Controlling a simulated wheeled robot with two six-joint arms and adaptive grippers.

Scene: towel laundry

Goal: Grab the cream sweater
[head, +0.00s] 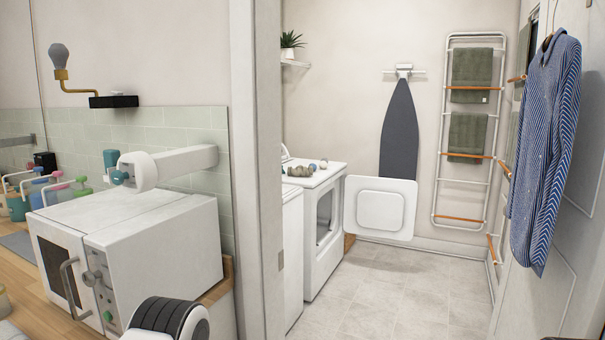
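I see no cream sweater in the head view. The white dryer (311,245) stands past the doorway with its door (380,208) swung open to the right. Only a narrow slanted part of its opening (325,213) shows, and I cannot tell what is inside. Neither of my grippers is in view.
A blue striped shirt (545,150) hangs at the right. Green towels (470,75) hang on a wall rack (437,190). A dark ironing board (399,125) hangs on the back wall. A microwave (165,225) and door frame (258,180) stand at left. The tiled floor (400,290) is clear.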

